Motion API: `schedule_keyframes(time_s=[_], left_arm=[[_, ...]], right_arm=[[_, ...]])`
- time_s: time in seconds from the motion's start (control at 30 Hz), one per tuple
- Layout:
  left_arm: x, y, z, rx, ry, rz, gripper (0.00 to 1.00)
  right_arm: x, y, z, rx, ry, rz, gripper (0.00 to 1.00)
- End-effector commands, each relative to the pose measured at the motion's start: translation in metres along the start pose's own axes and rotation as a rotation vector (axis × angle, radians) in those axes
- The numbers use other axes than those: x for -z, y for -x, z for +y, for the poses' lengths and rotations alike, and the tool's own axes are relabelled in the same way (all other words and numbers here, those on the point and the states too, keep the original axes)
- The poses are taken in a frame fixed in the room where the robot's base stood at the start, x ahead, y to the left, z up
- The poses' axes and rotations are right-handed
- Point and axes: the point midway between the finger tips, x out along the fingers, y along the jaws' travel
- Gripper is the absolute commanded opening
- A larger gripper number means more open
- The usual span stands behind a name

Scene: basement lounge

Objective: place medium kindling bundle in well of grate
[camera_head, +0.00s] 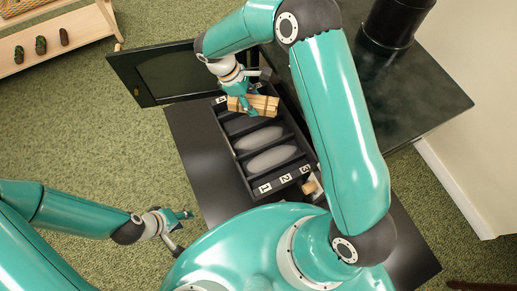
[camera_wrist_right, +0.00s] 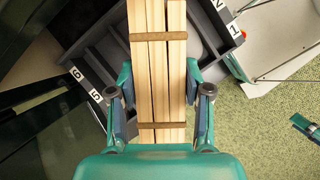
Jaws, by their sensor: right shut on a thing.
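The kindling bundle (camera_head: 262,105) is a set of pale wooden sticks with dark bands. It also shows in the right wrist view (camera_wrist_right: 157,80), lengthwise between the fingers. My right gripper (camera_head: 243,101) is shut on it, over the far end of the dark grate (camera_head: 309,157); the wrist view shows the fingers (camera_wrist_right: 158,105) on both sides. My left gripper (camera_head: 182,230) is open and empty, left of the grate.
A dark open door panel (camera_head: 180,72) stands beyond the grate. A black stove top (camera_head: 425,90) with a flue pipe (camera_head: 392,22) is at the right. A small wooden piece (camera_head: 309,187) lies by the grate's near end.

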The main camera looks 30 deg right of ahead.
Motion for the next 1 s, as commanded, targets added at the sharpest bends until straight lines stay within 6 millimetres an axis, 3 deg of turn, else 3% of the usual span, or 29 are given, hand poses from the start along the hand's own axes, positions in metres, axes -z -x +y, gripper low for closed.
schedule_keyframes(time_s=[0.03,0.3,0.43,0.67,1.0], left_arm=[[0.000,-0.034,-0.012,0.000,0.000,0.000,0.40],[0.001,-0.104,-0.038,0.000,0.000,0.000,0.40],[0.001,-0.121,-0.044,0.000,0.000,0.000,0.40],[0.001,-0.133,-0.048,0.000,0.000,0.001,0.40],[0.001,-0.161,-0.058,0.000,0.000,0.001,0.40]], right_arm=[[0.011,-0.020,0.002,-0.038,0.069,-0.001,0.04],[0.022,-0.038,0.008,-0.201,0.394,-0.023,0.04],[0.023,-0.041,0.009,-0.247,0.487,-0.029,0.04],[0.028,-0.051,0.010,-0.272,0.547,-0.036,0.04],[0.064,-0.128,0.009,-0.269,0.548,-0.036,0.04]])
